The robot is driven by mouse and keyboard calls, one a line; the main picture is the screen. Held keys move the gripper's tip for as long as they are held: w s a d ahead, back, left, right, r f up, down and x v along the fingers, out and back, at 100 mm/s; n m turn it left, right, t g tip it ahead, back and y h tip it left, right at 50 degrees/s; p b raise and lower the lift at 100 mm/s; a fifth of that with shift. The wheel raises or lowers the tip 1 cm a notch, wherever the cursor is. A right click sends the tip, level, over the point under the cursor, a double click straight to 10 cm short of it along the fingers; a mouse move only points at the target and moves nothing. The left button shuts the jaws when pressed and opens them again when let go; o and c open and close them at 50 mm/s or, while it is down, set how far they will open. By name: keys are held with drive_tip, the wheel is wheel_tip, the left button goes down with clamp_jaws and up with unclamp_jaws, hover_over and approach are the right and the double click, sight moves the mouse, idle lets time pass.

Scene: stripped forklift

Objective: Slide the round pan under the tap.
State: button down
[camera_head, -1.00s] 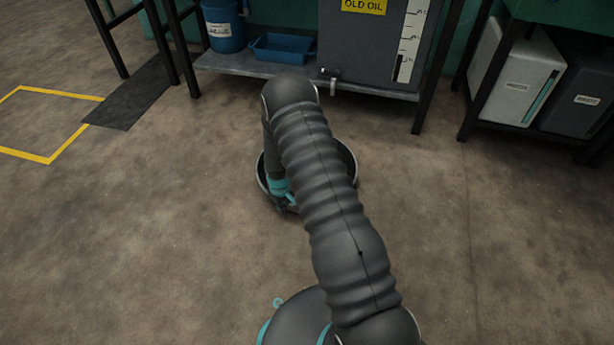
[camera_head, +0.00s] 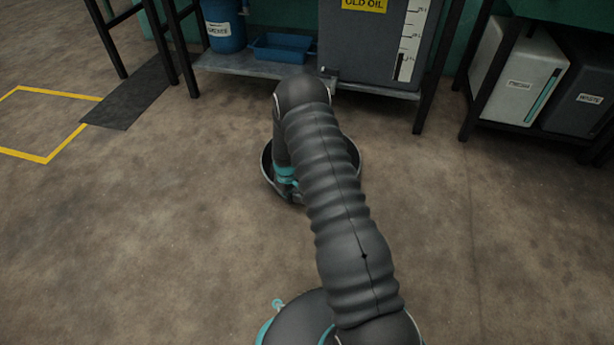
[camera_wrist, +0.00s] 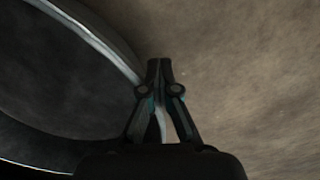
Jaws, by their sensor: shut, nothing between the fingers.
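The round pan (camera_head: 266,165) is dark with a pale metal rim and sits on the floor, largely hidden behind my arm. In the wrist view its rim and dark inside (camera_wrist: 65,85) fill the left side. The tap (camera_head: 327,73) is a small fitting low on the front of the grey OLD OIL tank, partly covered by my arm. The pan stands on the floor short of the tank's shelf. My gripper (camera_wrist: 160,68) is shut and empty. Its tips overlap the pan's rim in the wrist view; I cannot tell whether they touch it.
The OLD OIL tank (camera_head: 385,45) stands on a low metal shelf (camera_head: 235,64) with a blue drum (camera_head: 223,28) and blue tray (camera_head: 280,47). Black shelf legs (camera_head: 427,105) reach the floor. Another rack (camera_head: 470,120) holds containers at right. Floor around the pan is clear.

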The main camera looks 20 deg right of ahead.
drive_tip(key=shift+w+d+b, duration=0.55)
drive_tip(key=shift+w+d, duration=4.95)
drive_tip(key=shift+w, duration=0.05)
drive_tip(key=shift+s+a, duration=0.1)
drive_tip(key=shift+s, duration=0.05)
drive_tip(key=shift+s+a+p, duration=0.6)
drive_tip(key=shift+s+a, duration=0.05)
drive_tip(key=shift+a, duration=0.05)
wheel_tip(320, 180, up, 10)
drive_tip(key=p, duration=0.3)
